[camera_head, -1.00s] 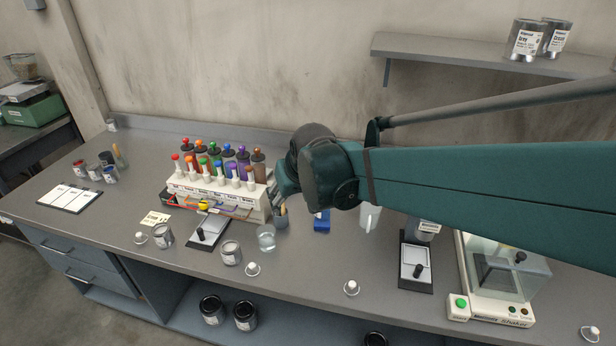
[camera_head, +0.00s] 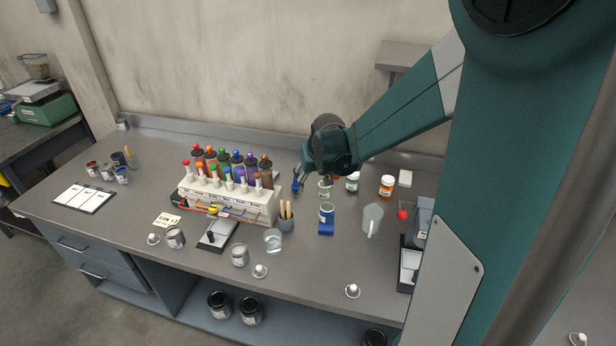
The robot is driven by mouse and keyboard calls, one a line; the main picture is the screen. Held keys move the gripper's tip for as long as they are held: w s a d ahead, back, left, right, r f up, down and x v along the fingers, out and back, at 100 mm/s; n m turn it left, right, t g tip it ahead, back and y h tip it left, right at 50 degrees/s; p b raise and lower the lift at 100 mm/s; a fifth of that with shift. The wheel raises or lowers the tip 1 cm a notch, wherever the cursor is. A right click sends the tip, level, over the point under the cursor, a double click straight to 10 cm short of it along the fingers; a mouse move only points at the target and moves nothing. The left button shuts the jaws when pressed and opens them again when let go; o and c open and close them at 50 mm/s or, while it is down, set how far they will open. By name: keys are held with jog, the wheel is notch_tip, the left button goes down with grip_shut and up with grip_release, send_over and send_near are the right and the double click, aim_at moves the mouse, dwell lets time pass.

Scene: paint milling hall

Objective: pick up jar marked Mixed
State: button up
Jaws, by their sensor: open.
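I cannot read the word Mixed on any jar in the head view. Two grey jars with pale labels stand open near the front edge of the bench, a left one (camera_head: 176,238) and a right one (camera_head: 239,256). A pale jar (camera_head: 324,189), a white-lidded jar (camera_head: 352,182) and an orange jar (camera_head: 386,187) stand at the back. My gripper (camera_head: 297,186) is open and points down at the back of the bench, right of the bottle rack. It is small and partly hidden by my wrist. It holds nothing that I can see.
A rack (camera_head: 228,203) of colored bottles fills the bench's left middle. A brush cup (camera_head: 286,220), glass beaker (camera_head: 273,241), blue item (camera_head: 326,221) and clear pitcher (camera_head: 372,219) stand nearby. My arm hides the bench's right part. The front right bench is mostly clear.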

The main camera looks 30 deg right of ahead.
jog(key=p, duration=0.4)
send_over(325, 188)
jog(key=s, duration=0.1)
notch_tip(325, 188, down, 5)
jog(key=shift+w+d+f+m+g, duration=0.2)
jog(key=shift+d+f+m+g, duration=0.1)
jog(key=shift+d+f+m, duration=0.1)
jog(key=shift+x, duration=1.25)
jog(key=shift+f, duration=0.1)
jog(key=shift+b+x, duration=0.35)
jog(key=shift+x, duration=2.15)
jog(key=shift+w+a, duration=0.1)
